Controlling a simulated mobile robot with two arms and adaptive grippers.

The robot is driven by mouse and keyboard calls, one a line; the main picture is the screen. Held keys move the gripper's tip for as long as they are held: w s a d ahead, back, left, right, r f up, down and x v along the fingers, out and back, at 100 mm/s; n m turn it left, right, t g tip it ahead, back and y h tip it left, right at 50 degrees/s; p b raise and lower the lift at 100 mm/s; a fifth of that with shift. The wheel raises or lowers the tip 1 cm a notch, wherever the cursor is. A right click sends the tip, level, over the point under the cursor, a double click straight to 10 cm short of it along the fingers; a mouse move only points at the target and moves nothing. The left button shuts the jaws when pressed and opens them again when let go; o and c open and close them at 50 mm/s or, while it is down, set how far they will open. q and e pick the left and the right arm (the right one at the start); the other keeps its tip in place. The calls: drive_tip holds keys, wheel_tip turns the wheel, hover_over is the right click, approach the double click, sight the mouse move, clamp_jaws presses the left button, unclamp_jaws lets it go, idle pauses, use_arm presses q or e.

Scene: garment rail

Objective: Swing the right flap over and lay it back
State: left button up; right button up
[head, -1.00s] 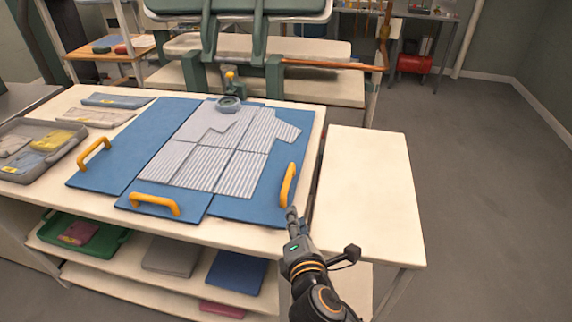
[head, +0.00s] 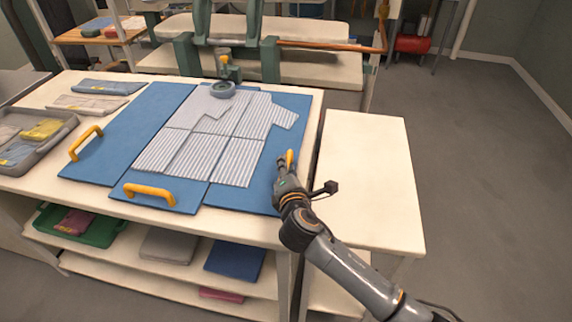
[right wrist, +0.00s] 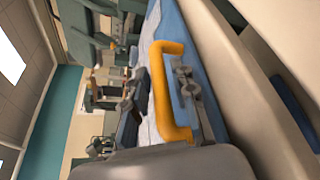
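A blue folding board lies on the table with a striped grey-white shirt (head: 215,140) spread flat over its middle. The board's right flap (head: 256,194) lies flat, with part of the shirt on it. Its yellow handle (head: 290,158) is mostly hidden by my right gripper (head: 284,164) in the head view. In the right wrist view the handle (right wrist: 176,118) runs between the two fingers of my right gripper (right wrist: 158,98). The fingers stand apart, one on each side of the handle, with gaps showing. My left gripper is not in view.
The left flap (head: 108,150) and lower flap (head: 182,203) lie flat, each with a yellow handle. A round grey object (head: 222,89) sits at the collar. A grey tray (head: 45,148) stands at left. A bare side table (head: 366,175) is at right.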

drive_tip(key=shift+w+f, duration=0.15)
drive_tip(key=shift+w, duration=0.5)
drive_tip(key=shift+s, duration=0.1)
clamp_jaws()
